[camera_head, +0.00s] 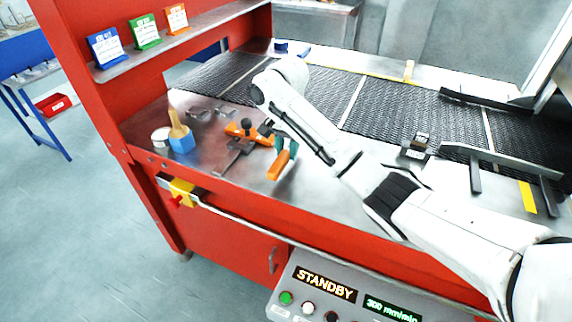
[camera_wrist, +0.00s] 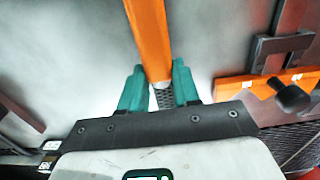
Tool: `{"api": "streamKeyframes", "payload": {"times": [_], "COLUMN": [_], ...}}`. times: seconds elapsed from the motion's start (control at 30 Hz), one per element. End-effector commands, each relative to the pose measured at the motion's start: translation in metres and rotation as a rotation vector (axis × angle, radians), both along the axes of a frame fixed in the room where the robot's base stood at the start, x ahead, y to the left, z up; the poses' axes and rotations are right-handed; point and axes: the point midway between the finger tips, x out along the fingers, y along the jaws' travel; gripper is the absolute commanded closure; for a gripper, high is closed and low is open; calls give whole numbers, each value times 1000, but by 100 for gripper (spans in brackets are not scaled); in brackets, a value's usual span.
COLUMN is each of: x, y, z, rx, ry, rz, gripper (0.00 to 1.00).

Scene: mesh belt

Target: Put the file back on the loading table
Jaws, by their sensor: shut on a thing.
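The file shows an orange handle (camera_head: 279,165) beside my teal gripper fingers (camera_head: 287,144). In the wrist view the orange handle (camera_wrist: 149,38) runs up from between the two fingertips (camera_wrist: 161,82), and a dark cross-hatched part (camera_wrist: 165,98) shows between the fingers. My gripper is shut on the file. It is over the front part of the bare metal loading table (camera_head: 228,178). I cannot tell whether the file touches the table. The rest of the file is hidden by the gripper.
An orange-and-dark clamp-like tool (camera_head: 236,146) lies just left of my gripper. A blue pot with a brush (camera_head: 181,142) and a tin (camera_head: 161,137) stand further left. The dark mesh belt (camera_head: 330,93) lies behind. A control panel (camera_head: 335,295) reads STANDBY.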

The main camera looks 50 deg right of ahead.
Motion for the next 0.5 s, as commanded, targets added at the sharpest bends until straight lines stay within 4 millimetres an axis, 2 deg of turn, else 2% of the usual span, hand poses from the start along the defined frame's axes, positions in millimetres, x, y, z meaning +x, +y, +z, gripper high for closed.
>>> {"api": "streamKeyframes", "payload": {"times": [0.13, 0.33, 0.5], "x": [8, 6, 7], "y": [-3, -4, -3], "z": [-13, -33, -38], "rx": [0, -1, -2], "ry": [0, 1, -2], "rz": [0, -1, 0], "gripper": [100, 100, 100]}}
